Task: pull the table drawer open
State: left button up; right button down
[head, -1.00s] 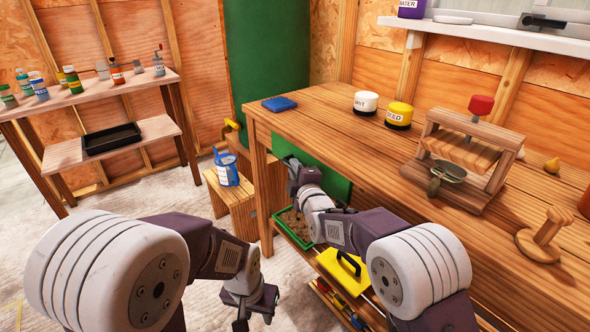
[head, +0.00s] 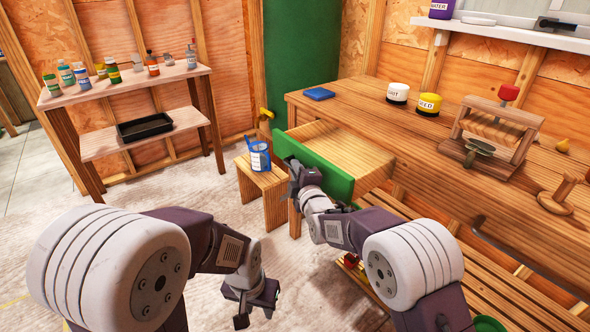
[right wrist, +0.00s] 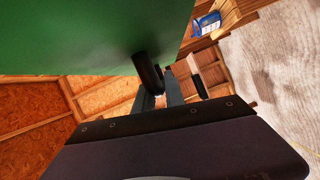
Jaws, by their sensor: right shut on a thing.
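The table drawer, with a green front (head: 322,170) and a bare wooden inside (head: 345,150), stands pulled out from the left part of the wooden workbench (head: 430,130). My right gripper (head: 293,168) is at the outer face of the green front. In the right wrist view, the fingers (right wrist: 165,92) are closed at the dark handle (right wrist: 148,72) on the green front (right wrist: 90,35); part of the grip is hidden. My left gripper (head: 255,312) hangs low over the floor, empty, with its fingers apart, away from the drawer.
A small wooden stool (head: 262,187) with a blue container (head: 258,155) stands close left of the drawer front. A side table (head: 130,95) with bottles and a black tray (head: 145,127) is at the left. The pale floor (head: 190,220) between is clear.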

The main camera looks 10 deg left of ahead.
jog(key=c, duration=1.4)
grip_release()
jog(key=shift+d, duration=0.1)
jog(key=shift+s+d, duration=0.2)
jog(key=shift+s, duration=0.15)
jog(key=p+v, duration=0.1)
jog(key=v, duration=0.7)
jog(key=shift+p, duration=0.35)
jog(key=shift+s+d+f, duration=0.1)
jog(key=shift+d, duration=0.05)
